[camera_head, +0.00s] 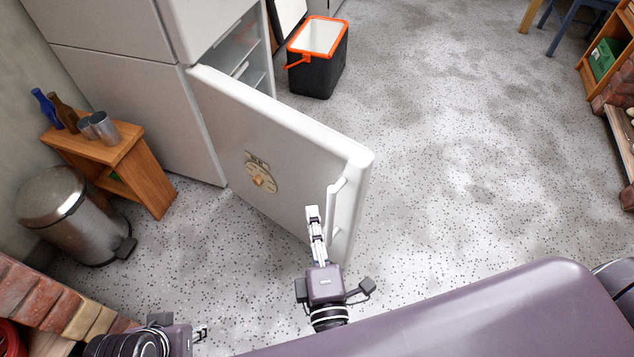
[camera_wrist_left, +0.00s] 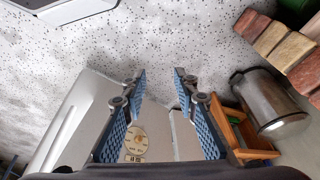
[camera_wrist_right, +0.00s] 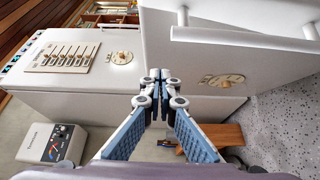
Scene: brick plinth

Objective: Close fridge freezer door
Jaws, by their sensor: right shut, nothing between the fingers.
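The white freezer door (camera_head: 265,150) stands wide open in the head view, swung out from the fridge (camera_head: 120,60). It carries a round magnet (camera_head: 261,178) and a bar handle (camera_head: 335,208) near its free edge. My right gripper (camera_head: 313,210) is shut and empty, in front of the door's outer face, just left of the handle in the head view; I cannot tell whether it touches. In the right wrist view its fingertips (camera_wrist_right: 160,75) meet, with the handle (camera_wrist_right: 245,38) at the upper right. My left gripper (camera_head: 203,333) is low; its fingers (camera_wrist_left: 158,75) are apart and empty.
A black bin with orange rim (camera_head: 318,70) stands behind the door. A wooden stand (camera_head: 110,150) with bottles and metal cups, and a steel pedal bin (camera_head: 70,215), stand at left. Bricks (camera_head: 50,300) lie lower left. The speckled floor (camera_head: 450,130) right of the door is clear.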

